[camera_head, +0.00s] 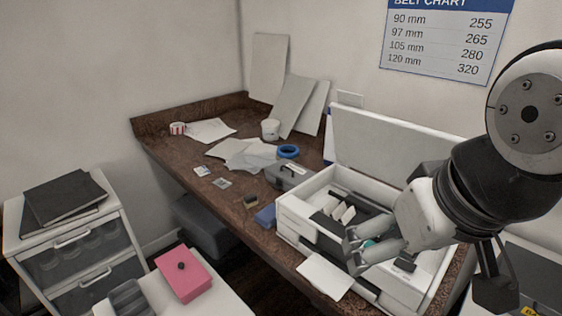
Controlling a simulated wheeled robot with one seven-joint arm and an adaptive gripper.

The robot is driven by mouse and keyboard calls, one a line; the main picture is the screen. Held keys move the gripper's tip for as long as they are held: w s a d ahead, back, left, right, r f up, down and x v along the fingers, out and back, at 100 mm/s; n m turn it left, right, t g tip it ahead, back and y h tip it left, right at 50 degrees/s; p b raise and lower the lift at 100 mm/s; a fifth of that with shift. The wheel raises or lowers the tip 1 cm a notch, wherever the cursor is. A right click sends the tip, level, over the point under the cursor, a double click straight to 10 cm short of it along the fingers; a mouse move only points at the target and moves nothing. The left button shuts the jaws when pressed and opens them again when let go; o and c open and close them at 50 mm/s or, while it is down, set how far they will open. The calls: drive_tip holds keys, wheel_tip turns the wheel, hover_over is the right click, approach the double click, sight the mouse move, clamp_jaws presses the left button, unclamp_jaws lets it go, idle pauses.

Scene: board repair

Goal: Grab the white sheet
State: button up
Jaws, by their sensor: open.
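Several pale sheets are in view. One flat white sheet (324,274) lies at the table's front edge, against the near side of the white open box (292,223). Another white sheet (210,129) lies at the back left of the table, and overlapping whitish sheets (254,156) lie at its middle. I cannot tell which one the task means. My gripper (352,253) is open and appears empty. It is over the box's near part, above and to the right of the nearest sheet, apart from it. A small teal thing shows partly behind its fingers.
The open lid (395,142) stands behind the box. A white cup (271,129), blue tape ring (288,151), grey case (289,176) and blue block (266,216) stand on the brown table (172,158). Boards (291,105) lean at the back. A pink box (183,275) sits lower left.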

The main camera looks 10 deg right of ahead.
drive_tip(key=shift+o, duration=0.3)
drive_tip(key=n+g+h+p, duration=0.2)
drive_tip(key=n+h, duration=0.1)
drive_tip(key=n, duration=2.3)
hover_over(337, 207)
drive_tip(key=s+a, duration=0.1)
drive_tip(key=s, duration=0.1)
wheel_tip(337, 207, down, 18)
drive_tip(key=shift+w+a+f, duration=0.1)
drive_tip(key=shift+a+p+x, duration=0.2)
drive_tip(key=shift+p+x, duration=0.3)
drive_tip(key=shift+x, duration=2.25)
drive_tip(key=shift+w, duration=0.1)
drive_tip(key=shift+c, duration=0.3)
